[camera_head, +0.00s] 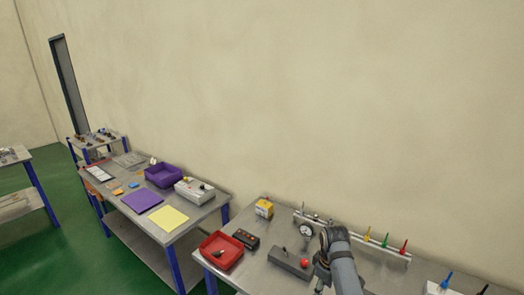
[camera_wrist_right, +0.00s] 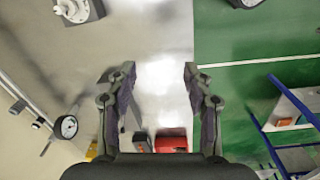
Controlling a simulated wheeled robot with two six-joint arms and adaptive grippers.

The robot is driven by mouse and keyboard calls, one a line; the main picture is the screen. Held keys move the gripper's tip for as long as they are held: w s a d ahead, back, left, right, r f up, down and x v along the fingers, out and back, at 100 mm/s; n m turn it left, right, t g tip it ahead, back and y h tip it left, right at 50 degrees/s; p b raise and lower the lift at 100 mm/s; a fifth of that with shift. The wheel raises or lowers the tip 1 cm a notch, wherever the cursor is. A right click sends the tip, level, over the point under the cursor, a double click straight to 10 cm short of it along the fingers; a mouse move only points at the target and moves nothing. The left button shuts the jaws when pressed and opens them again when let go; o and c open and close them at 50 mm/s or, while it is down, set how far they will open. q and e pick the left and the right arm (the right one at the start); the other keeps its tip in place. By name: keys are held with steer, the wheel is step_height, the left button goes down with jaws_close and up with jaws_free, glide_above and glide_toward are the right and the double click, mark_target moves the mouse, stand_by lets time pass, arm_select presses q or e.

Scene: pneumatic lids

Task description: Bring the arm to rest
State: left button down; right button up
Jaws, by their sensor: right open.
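In the right wrist view my right gripper (camera_wrist_right: 152,72) is open, with nothing between its fingers. Its fingertips are apart over the bare grey tabletop (camera_wrist_right: 165,35), close to the table's edge with the green floor. In the head view my right arm (camera_head: 343,262) stands over the front of the near table, and its gripper's fingers cannot be made out there. My left gripper is in neither view.
A second table with a purple bin (camera_head: 163,176) stands left.

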steer(key=s+d+f+m+t, duration=0.1)
steer(key=s+d+f+m, duration=0.15)
steer(key=s, duration=0.45)
steer(key=s+d+f+m+t, duration=0.1)
steer(key=s+d+f+m, duration=0.15)
steer(key=s, duration=0.45)
steer(key=s+r+m+t, duration=0.1)
steer(key=s+r+m, duration=0.3)
steer(key=s, duration=0.7)
step_height(320, 180, down, 30)
steer(key=s+d+g+b, duration=0.1)
steer(key=d+b, duration=0.2)
steer(key=b, duration=0.4)
arm_select(q)
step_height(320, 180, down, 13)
steer(key=b, duration=0.6)
arm_select(e)
steer(key=s+f, duration=1)
steer(key=f, duration=0.2)
steer(key=s+f+g, duration=0.1)
steer(key=s+f, duration=0.8)
steer(key=f, duration=0.3)
steer(key=shift+s+d+f+h, duration=0.25)
steer(key=shift+s+d+h, duration=0.05)
steer(key=shift+s+d, duration=0.1)
